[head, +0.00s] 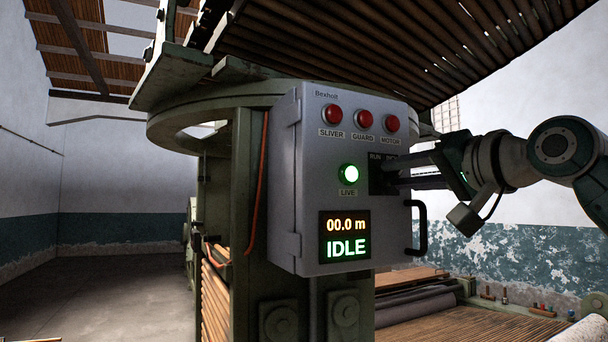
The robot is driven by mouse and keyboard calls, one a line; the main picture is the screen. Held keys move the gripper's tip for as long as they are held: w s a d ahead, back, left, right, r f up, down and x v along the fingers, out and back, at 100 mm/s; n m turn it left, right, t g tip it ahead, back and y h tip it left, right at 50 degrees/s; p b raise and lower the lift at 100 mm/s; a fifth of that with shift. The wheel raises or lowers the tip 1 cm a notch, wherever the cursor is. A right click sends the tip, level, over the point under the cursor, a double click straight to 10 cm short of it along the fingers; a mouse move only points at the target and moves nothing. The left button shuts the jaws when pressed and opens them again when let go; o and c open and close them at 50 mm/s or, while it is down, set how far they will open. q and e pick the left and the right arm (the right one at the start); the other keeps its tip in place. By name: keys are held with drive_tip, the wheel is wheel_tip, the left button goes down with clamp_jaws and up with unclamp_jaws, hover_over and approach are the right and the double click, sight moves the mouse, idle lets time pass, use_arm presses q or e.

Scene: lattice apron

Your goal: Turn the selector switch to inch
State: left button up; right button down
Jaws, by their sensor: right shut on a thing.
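The selector switch sits on a black plate (376,180) on the right part of a grey control box (310,150). I cannot see which way the knob points. The display (345,236) reads 00.0 m and IDLE. My left gripper is not in view.
Red lamps (363,118) marked SLIVER, GUARD and MOTOR are above, and a lit green LIVE lamp (349,174) is left of the plate. A black door handle (418,228) sticks out below my right gripper. A slatted apron (410,40) overhangs the box.

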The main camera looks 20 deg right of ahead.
drive_tip(key=shift+f, duration=0.15)
drive_tip(key=c, duration=0.9)
unclamp_jaws()
drive_tip(key=shift+o, duration=0.2)
drive_tip(key=s, duration=0.9)
drive_tip(key=shift+s+d, duration=0.35)
drive_tip(key=shift+s, duration=0.05)
